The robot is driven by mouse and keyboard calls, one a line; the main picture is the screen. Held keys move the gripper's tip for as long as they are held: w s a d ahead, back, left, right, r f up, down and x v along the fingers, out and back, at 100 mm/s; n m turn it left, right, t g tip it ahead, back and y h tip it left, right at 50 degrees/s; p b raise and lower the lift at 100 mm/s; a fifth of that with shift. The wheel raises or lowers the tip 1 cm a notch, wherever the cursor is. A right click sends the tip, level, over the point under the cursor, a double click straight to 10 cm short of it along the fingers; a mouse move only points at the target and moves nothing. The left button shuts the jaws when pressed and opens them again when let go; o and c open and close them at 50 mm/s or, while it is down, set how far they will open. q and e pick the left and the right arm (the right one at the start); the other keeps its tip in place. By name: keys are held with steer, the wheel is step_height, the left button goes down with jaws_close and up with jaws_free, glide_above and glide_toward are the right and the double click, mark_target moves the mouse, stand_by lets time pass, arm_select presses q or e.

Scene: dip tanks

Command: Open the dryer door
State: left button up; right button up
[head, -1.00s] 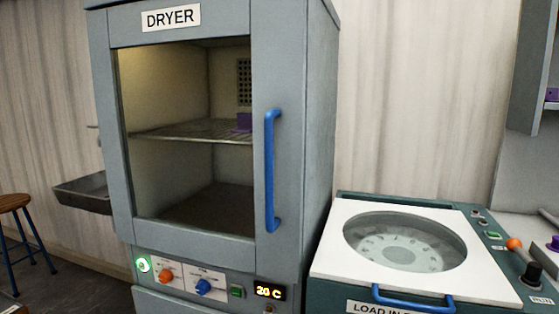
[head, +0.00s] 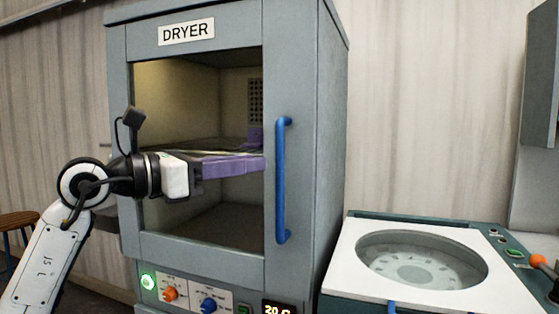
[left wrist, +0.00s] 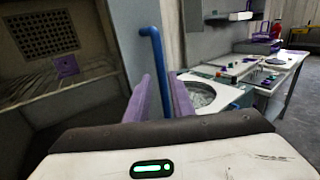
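The dryer (head: 225,75) is a grey cabinet with a windowed door (head: 275,80), which is shut. A blue vertical bar handle (head: 283,185) is on the door's right side and also shows in the left wrist view (left wrist: 156,55). My left gripper (head: 262,163) is in front of the window, its purple fingers pointing right towards the handle's middle, a little short of it. In the left wrist view the fingers are apart, with the handle seen between and beyond them. They are not closed on it. My right gripper is out of view.
A purple item (left wrist: 66,66) sits on the wire rack inside the dryer. A teal machine with a white lid (head: 350,280) stands right of the dryer. A control panel with orange (head: 169,294) and blue knobs is below the door. A stool (head: 18,222) is at left.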

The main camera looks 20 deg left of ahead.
mark_target(276, 161)
arm_select(q)
steer(key=p+x, duration=0.1)
steer(key=x, duration=0.7)
steer(key=shift+s, duration=0.1)
steer(key=shift+c, duration=0.5)
jaws_close()
